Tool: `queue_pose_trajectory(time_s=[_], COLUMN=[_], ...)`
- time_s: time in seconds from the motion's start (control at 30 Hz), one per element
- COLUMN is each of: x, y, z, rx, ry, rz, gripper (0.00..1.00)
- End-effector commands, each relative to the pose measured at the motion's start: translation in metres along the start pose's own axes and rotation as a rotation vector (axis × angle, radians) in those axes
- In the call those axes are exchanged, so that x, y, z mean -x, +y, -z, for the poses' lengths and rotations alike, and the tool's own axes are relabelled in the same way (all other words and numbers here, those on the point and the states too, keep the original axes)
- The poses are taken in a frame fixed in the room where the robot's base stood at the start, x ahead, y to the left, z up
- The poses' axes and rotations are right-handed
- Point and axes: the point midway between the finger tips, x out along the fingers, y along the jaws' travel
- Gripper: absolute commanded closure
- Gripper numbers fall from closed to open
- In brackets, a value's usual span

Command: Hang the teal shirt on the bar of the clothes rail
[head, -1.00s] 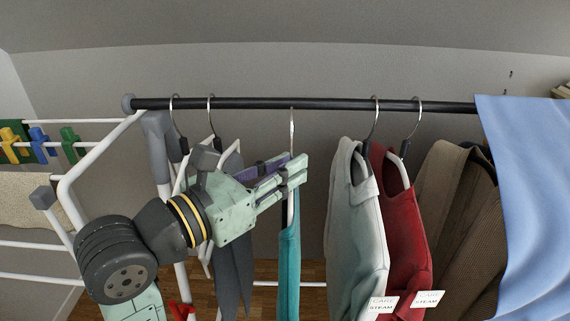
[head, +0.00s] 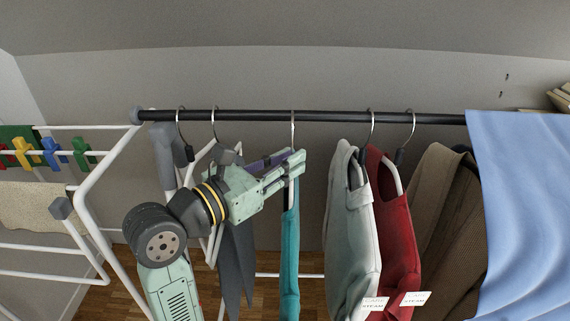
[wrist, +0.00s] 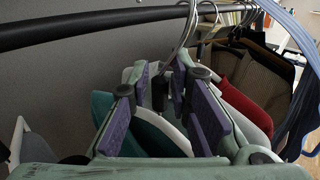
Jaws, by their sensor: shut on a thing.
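The teal shirt (head: 290,240) hangs on a hanger below the black bar (head: 250,115) of the clothes rail. It also shows in the wrist view (wrist: 155,138), partly behind the fingers. My gripper (head: 292,166) is shut on the shirt's hanger just below its hook. The hook (head: 292,128) rises to the bar's height in the head view. In the wrist view the hook (wrist: 188,35) curves up by the bar (wrist: 90,25). I cannot tell whether the hook rests on the bar.
To the left hang a bare-looking hanger and a grey garment (head: 236,265). To the right hang a pale grey shirt (head: 350,230), a red shirt (head: 395,230), brown clothes (head: 440,200) and a blue cloth (head: 525,200). A white drying rack (head: 95,180) with coloured pegs stands at the left.

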Motion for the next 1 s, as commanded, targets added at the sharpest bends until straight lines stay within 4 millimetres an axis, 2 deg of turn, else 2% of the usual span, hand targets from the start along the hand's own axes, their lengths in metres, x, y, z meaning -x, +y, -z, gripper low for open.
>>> queue_pose_trajectory(time_s=[1.0], x=[-0.057], y=[0.059], z=[-0.002], rx=[0.000], ry=[-0.001], rz=[0.000], gripper=[1.00])
